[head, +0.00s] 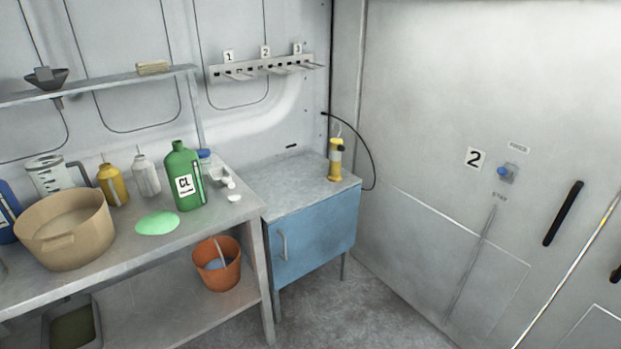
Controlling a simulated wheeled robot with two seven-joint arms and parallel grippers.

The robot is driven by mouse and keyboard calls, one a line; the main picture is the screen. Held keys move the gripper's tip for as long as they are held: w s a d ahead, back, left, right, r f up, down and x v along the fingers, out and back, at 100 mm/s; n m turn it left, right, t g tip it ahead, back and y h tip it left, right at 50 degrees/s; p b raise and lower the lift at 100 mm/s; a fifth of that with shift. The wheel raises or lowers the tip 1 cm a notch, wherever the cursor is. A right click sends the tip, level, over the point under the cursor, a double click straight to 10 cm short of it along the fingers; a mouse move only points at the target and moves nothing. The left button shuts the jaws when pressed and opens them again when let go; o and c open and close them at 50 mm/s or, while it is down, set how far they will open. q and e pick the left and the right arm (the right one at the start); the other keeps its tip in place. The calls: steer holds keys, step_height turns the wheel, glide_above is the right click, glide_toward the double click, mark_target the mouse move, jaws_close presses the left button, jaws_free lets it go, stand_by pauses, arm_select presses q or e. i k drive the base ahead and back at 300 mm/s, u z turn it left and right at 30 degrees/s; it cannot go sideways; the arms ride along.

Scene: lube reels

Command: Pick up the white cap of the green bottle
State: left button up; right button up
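The green bottle (184,178) stands upright on the grey bench near its right end, with a white label on its front. Its narrow neck shows at the top with no white cap seen on it. A small white round piece (234,198), which looks like the cap, lies on the bench to the right of the bottle near the edge. Other small white items (226,179) lie just behind it, too small to tell apart. Neither of my grippers shows in the head view.
An orange bucket (219,270) sits on the lower shelf. A blue cabinet (315,236) adjoins on the right.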

mark_target(235, 199)
steer(key=z, duration=0.15)
steer(key=i, duration=1.4)
steer(key=u, duration=1.25)
steer(key=i, duration=0.8)
steer(key=u, duration=0.8)
